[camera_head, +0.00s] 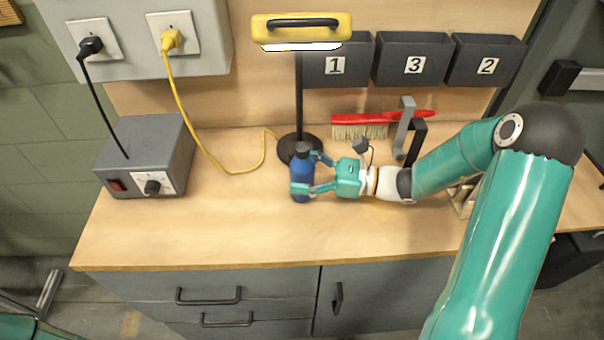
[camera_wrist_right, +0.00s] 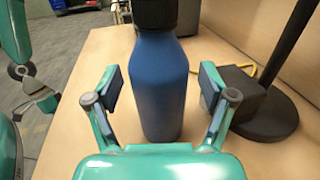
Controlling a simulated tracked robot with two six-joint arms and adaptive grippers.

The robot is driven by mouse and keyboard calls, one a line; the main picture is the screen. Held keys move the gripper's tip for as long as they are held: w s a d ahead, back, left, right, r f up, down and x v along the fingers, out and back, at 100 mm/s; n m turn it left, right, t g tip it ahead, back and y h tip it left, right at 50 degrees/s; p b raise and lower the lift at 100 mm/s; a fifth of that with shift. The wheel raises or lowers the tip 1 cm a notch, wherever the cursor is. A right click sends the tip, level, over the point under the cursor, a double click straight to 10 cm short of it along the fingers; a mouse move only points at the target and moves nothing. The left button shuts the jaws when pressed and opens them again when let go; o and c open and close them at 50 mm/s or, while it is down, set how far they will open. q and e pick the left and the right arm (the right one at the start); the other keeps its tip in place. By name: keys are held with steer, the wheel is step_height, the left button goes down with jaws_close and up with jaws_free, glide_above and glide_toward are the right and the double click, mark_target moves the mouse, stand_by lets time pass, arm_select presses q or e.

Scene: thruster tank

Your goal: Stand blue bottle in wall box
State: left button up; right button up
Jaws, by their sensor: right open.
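The blue bottle (camera_head: 303,176) stands upright on the wooden workbench, in front of the lamp's round base, and has a dark cap. My right gripper (camera_head: 319,174) reaches it from the right, with its fingers on either side of the bottle. In the right wrist view the bottle (camera_wrist_right: 160,88) stands between the open fingers of the gripper (camera_wrist_right: 159,90), with a gap on each side. Three dark wall boxes hang at the back: box 1 (camera_head: 349,77), box 3 (camera_head: 437,70) and box 2 (camera_head: 500,72). My left gripper shows in the right wrist view (camera_wrist_right: 32,92), at the left edge; its jaw state is unclear.
A lamp with a yellow head (camera_head: 275,33) and dark base stands close behind the bottle. A grey power unit (camera_head: 150,155) and yellow cable (camera_head: 240,172) are at the left. A red brush (camera_head: 350,119) lies behind the gripper. The front left of the bench is clear.

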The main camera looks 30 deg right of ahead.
steer(key=c, duration=1.5)
